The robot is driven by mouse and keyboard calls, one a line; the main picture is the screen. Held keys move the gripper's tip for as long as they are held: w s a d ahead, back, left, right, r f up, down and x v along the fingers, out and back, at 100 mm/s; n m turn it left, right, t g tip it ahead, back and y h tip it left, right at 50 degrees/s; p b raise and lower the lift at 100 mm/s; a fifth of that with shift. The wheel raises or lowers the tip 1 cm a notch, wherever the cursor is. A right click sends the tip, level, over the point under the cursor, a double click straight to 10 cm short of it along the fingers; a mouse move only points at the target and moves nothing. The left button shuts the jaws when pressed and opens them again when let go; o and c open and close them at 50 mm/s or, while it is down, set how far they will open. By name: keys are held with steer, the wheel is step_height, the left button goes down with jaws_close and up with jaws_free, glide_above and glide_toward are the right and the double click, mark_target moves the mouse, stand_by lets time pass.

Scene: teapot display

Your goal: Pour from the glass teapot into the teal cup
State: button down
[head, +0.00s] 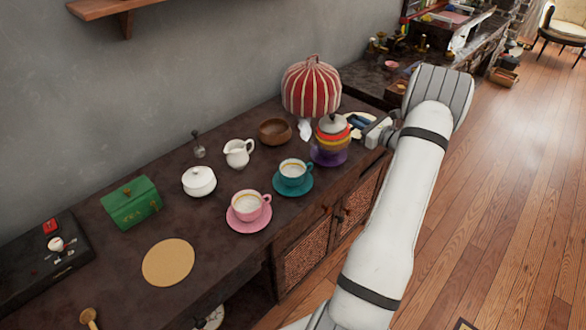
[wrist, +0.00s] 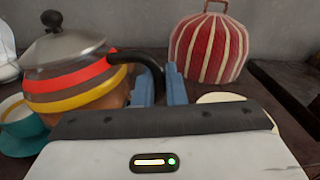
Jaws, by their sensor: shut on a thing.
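The glass teapot (head: 330,150) has a grey metal lid and red and yellow bands. It stands upright, right of the teal cup (head: 293,171); I cannot tell whether its base touches the counter. It also shows in the wrist view (wrist: 80,80), where its black handle (wrist: 140,58) runs between my blue fingers. My gripper (wrist: 160,85) is shut on that handle; in the head view my gripper (head: 366,130) is right of the pot. The teal cup sits upright on a teal saucer (head: 292,190). It is partly hidden behind the pot in the wrist view (wrist: 20,122).
A red striped tea cosy (head: 311,88) stands behind the teapot. A wooden bowl (head: 275,131), white creamer (head: 238,152) and white sugar pot (head: 199,180) stand left. A pink cup (head: 246,204) is close to the teal saucer. The counter's front edge is near.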

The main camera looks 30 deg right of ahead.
mark_target(350, 118)
steer(key=shift+a+r+n, duration=0.45)
steer(key=shift+a+n, duration=0.1)
steer(key=shift+n, duration=0.05)
steer(key=shift+s+a+r+n, duration=0.1)
steer(key=shift+a+r+n, duration=0.3)
steer(key=shift+a+n, duration=0.15)
steer(key=shift+s+a+r+n, duration=0.1)
steer(key=shift+a+r+n, duration=0.35)
steer(key=shift+a, duration=0.2)
stand_by(4.9)
steer(key=d+f+m, duration=0.2)
steer(key=d, duration=0.1)
steer(key=shift+w+d+f+m, duration=0.2)
steer(key=shift+d+f+m, duration=0.1)
steer(key=shift+m, duration=0.1)
steer(key=shift+w+d+f+m, duration=0.1)
steer(key=shift+d+f+m, duration=0.2)
steer(key=shift+d+m, duration=0.6)
steer(key=shift+a+p, duration=0.25)
steer(key=shift+p, duration=0.05)
